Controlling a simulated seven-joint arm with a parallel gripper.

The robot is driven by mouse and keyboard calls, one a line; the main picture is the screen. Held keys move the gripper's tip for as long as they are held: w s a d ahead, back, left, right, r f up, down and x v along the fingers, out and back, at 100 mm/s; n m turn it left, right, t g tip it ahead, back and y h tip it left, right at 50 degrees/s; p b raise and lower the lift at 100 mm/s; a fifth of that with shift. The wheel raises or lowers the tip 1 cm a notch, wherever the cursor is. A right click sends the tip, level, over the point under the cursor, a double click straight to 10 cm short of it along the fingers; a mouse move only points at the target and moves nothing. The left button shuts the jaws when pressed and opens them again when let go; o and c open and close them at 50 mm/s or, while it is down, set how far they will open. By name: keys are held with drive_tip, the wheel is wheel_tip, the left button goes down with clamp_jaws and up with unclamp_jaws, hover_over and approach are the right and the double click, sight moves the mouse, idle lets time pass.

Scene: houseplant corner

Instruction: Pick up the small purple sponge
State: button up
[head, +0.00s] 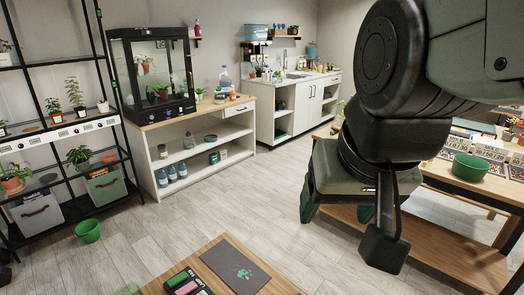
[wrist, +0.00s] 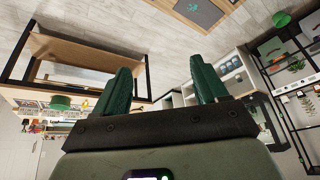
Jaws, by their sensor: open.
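A pinkish-purple block (head: 185,287) lies in a small dark tray on the low wooden table at the bottom of the head view, beside a green block (head: 178,277). It is small and partly cut by the frame edge, so I cannot tell for sure that it is the purple sponge. My gripper (head: 339,212) hangs in the air to the right of and above that table, well apart from the tray. In the wrist view my gripper (wrist: 161,80) shows two green fingers spread wide with nothing between them.
A dark mat with a green paw-like mark (head: 232,262) lies on the low table (head: 280,278). A wooden bench (head: 455,180) with a green bowl (head: 469,167) stands at right. A black shelf rack and a white cabinet (head: 150,165) stand at left. A green bucket (head: 88,231) is on the open floor.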

drive_tip(key=w+f+m+g, duration=0.2)
drive_tip(key=w+f+m, duration=0.1)
drive_tip(key=w+f, duration=0.4)
drive_tip(key=w+f+m+g, duration=0.1)
drive_tip(key=f, duration=0.8)
drive_tip(key=w+f+m+g, duration=0.1)
drive_tip(key=w+f+m, duration=0.1)
drive_tip(key=f, duration=0.8)
drive_tip(key=w+f+m+g, duration=0.1)
drive_tip(key=w+f+m, duration=0.1)
drive_tip(key=f, duration=0.7)
drive_tip(key=shift+w+f, duration=0.2)
drive_tip(key=shift+f, duration=0.15)
drive_tip(key=shift+d+f, duration=0.1)
drive_tip(key=shift+f, duration=2.75)
drive_tip(key=c, duration=1.1)
drive_tip(key=shift+r, duration=0.1)
wheel_tip(320, 180, up, 10)
drive_tip(key=shift+f, duration=0.1)
